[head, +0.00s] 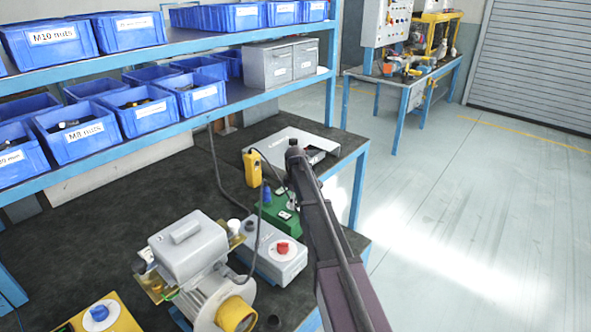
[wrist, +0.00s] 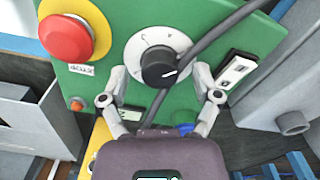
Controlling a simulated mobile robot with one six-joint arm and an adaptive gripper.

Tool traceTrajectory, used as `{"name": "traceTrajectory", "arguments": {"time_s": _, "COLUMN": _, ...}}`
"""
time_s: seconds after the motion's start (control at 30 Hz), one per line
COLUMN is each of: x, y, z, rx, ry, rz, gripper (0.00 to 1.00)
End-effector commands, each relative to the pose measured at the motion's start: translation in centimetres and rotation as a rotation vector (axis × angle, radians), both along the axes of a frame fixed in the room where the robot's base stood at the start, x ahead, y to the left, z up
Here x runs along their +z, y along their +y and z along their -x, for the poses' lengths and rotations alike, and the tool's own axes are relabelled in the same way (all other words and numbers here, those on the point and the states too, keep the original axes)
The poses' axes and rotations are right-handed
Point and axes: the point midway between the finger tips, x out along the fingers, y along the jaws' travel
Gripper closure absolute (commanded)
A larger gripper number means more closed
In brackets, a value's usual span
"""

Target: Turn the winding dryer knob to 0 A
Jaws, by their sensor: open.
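A green box (wrist: 210,28) fills much of the wrist view. On its face is a black knob (wrist: 158,66) on a round white dial. A short white mark on the knob points toward the lower right; the dial lettering is too small to read. My gripper (wrist: 161,78) is open, with one finger on each side of the knob's lower part. I cannot tell whether the fingers touch it. In the head view the green box (head: 283,222) stands on the dark bench, partly behind my arm, and the knob is not clear.
A red button (wrist: 65,38) on yellow, a rocker switch (wrist: 236,70) and an orange lamp (wrist: 77,104) sit near the knob. A dark cable (wrist: 210,38) crosses beside it. A yellow handheld unit (head: 252,168) and a grey box with a red knob (head: 270,255) stand close by.

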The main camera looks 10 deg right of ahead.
Motion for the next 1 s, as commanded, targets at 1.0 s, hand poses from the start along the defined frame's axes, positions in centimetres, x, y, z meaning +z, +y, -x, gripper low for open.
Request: {"name": "traceTrajectory", "arguments": {"time_s": 1.0, "x": 0.00, "y": 0.00, "z": 0.00, "rx": -0.687, "ry": 0.000, "rz": 0.000, "gripper": 0.19}}
